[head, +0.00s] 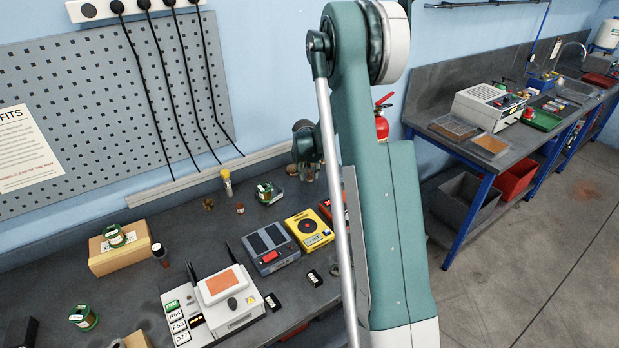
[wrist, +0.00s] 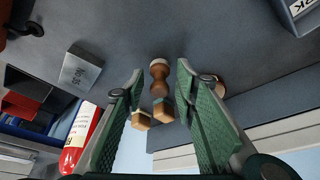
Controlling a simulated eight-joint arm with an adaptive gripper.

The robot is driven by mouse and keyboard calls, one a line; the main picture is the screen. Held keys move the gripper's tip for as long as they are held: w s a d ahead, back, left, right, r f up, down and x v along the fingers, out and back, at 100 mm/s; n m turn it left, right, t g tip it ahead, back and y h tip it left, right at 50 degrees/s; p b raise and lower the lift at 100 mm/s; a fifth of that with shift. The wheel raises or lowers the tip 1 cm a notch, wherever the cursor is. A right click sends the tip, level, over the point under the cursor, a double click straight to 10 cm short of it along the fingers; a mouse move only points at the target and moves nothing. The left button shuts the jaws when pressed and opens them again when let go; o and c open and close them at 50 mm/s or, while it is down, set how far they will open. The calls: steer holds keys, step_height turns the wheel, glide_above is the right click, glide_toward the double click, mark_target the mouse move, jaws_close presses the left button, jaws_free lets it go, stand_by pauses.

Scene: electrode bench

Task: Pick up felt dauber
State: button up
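In the wrist view a turned wooden piece with a pale end (wrist: 159,75), which looks like the felt dauber, stands on the dark bench between the tips of my gripper (wrist: 160,72). The fingers are apart, with a gap on each side of it; I see no contact. Two tan-ended wooden blocks (wrist: 141,120) show between the fingers, below the dauber in the picture. Another round wooden piece (wrist: 218,86) is partly hidden behind the right finger. In the head view my gripper (head: 307,150) is low over the back of the bench, and the dauber cannot be made out clearly there.
A grey labelled box (wrist: 80,70) and a red fire extinguisher (wrist: 83,135) show left in the wrist view. The pegboard wall (head: 110,110) rises behind.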

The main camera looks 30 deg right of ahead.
mark_target(309, 171)
steer(key=c, duration=0.8)
steer(key=shift+c, duration=0.3)
steer(key=shift+r, duration=5)
